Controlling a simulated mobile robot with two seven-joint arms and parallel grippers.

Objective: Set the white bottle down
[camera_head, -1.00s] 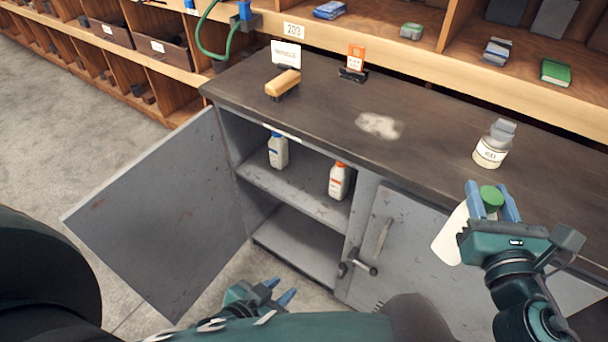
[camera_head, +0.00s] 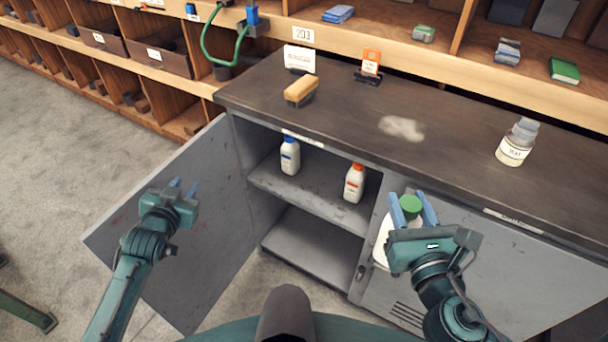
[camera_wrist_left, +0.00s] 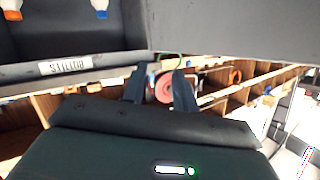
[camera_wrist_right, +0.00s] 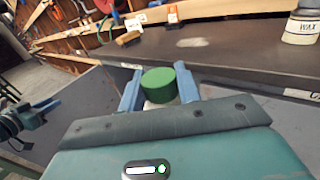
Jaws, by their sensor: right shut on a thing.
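The white bottle (camera_head: 383,240) with a green cap (camera_head: 410,206) is in my right gripper (camera_head: 413,208), in front of the cabinet's closed right door. My right gripper is shut on it near the cap; the right wrist view shows the green cap (camera_wrist_right: 159,84) between the fingers. Much of the bottle is hidden behind the gripper. My left gripper (camera_head: 184,187) is in front of the open left door; its fingers stand apart with nothing between them. In the left wrist view its fingers (camera_wrist_left: 160,88) also show a gap.
The open cabinet has a shelf (camera_head: 318,200) with a blue-capped bottle (camera_head: 290,156) and an orange-capped bottle (camera_head: 354,183). The dark worktop (camera_head: 450,125) holds a brush (camera_head: 301,91), a powder patch (camera_head: 401,129) and a wax jar (camera_head: 515,146). The open door (camera_head: 170,220) sticks out left.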

